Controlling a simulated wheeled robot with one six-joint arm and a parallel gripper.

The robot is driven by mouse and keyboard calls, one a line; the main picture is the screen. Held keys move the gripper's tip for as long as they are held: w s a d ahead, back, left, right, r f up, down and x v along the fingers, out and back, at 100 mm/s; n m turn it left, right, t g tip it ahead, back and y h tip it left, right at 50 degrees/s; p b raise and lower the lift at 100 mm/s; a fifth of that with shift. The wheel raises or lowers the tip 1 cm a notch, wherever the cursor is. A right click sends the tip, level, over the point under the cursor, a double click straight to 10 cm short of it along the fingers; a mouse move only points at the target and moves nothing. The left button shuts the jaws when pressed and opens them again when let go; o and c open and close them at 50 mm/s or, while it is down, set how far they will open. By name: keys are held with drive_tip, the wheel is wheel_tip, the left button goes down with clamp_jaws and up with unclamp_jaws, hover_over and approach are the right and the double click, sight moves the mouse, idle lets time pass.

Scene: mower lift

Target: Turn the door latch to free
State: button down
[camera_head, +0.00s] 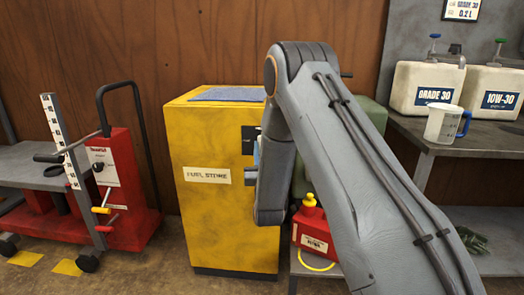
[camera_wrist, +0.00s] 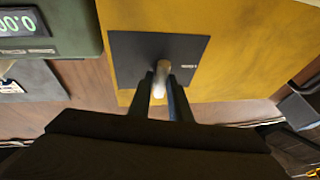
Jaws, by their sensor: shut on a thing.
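The yellow fuel store cabinet (camera_head: 215,130) stands against the wooden wall, and its door is shut as far as I can see. In the head view my arm hides the fingers.
A red lift unit (camera_head: 125,185) stands left of the cabinet. A red fuel can (camera_head: 312,225) sits on a low shelf at the right. Oil jugs (camera_head: 425,85) and a measuring jug (camera_head: 441,125) stand on the right bench. Bare floor lies before the cabinet.

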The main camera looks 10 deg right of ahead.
drive_tip(key=shift+r, duration=0.1)
drive_tip(key=c, duration=1.6)
unclamp_jaws()
drive_tip(key=shift+c, duration=0.2)
drive_tip(key=d+v, duration=0.1)
drive_tip(key=v, duration=0.6)
drive_tip(key=shift+s+a, duration=0.35)
drive_tip(key=shift+a, duration=0.2)
